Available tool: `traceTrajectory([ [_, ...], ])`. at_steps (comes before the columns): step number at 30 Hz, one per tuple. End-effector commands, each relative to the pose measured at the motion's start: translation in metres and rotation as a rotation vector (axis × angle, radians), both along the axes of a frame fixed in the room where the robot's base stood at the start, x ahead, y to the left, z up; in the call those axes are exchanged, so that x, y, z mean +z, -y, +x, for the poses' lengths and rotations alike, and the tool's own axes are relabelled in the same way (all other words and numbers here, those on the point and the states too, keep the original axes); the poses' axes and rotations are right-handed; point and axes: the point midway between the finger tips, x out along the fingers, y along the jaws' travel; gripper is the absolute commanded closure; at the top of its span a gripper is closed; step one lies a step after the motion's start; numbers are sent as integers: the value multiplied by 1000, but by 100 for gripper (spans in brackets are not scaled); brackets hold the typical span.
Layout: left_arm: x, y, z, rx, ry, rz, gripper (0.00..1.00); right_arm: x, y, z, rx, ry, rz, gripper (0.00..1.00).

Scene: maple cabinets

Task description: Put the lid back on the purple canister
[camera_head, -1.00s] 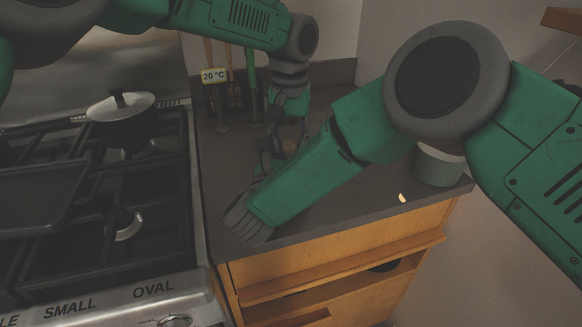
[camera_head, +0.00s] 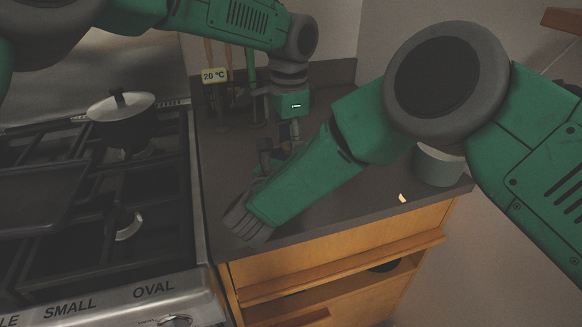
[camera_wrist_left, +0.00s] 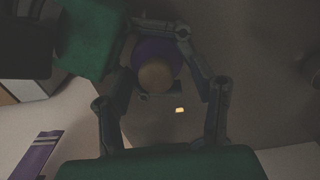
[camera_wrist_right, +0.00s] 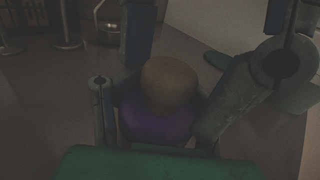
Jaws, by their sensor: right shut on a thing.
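The purple canister (camera_wrist_right: 155,125) stands between the fingers of my right gripper (camera_wrist_right: 160,110), which is shut on it. A round brown lid (camera_wrist_right: 170,82) shows at the canister's top; whether it is fully seated is unclear. From above, the left wrist view shows the lid (camera_wrist_left: 156,76) over the purple canister (camera_wrist_left: 153,50). My left gripper (camera_head: 283,150) points down over the canister. Its fingers are spread on either side, with no clear grip on the lid. In the head view my right forearm hides most of the canister and my right gripper.
A stove with black grates (camera_head: 90,200) and a lidded pot (camera_head: 121,120) is on the left. A grey-green container (camera_head: 438,166) stands at the counter's right end. A small pale piece (camera_head: 403,198) lies near the front edge.

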Motion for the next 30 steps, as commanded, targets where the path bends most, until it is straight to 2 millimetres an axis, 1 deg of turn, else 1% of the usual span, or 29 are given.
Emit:
traceTrajectory([
  [5,5,0,0,0,0,0,48,0,0,0,0,-1,0,100],
  [8,18,0,0,1,1,0,48,0,0,0,0,-1,0,100],
  [15,69,0,1,1,3,-1,48,0,0,0,0,-1,0,100],
  [18,88,0,2,0,2,0,48,-1,0,0,0,-1,0,100],
  [21,103,0,2,0,0,0,48,-1,0,0,0,-1,0,100],
  [25,115,0,2,0,-1,1,48,0,0,0,0,-1,0,100],
  [30,119,0,2,0,-1,0,48,0,0,1,-1,-1,0,100],
])
